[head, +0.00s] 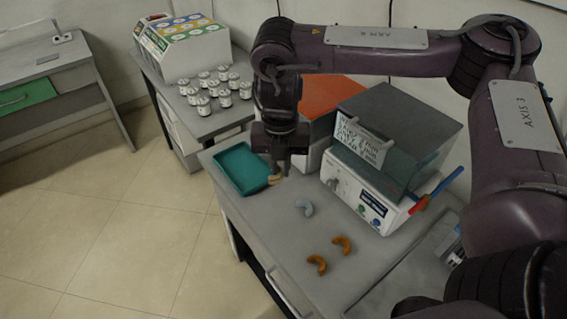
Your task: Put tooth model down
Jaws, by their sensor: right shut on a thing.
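My right gripper (279,168) points down over the right edge of the teal tray (238,163) on the grey table. It is shut on a tan, curved tooth model (274,180), held at or just above the tray's rim; I cannot tell if it touches. A pale grey-blue tooth model (305,207) lies on the table to the right of the tray. Two orange-brown tooth models, one (341,244) and another (317,264), lie nearer the front. My left gripper is not in view.
A white machine with a grey lid (372,195) stands right of the tray, with red and blue handles at its side. An orange-topped box (318,98) is behind my gripper. A side table holds several white jars (204,106) and a coloured dispenser (186,42).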

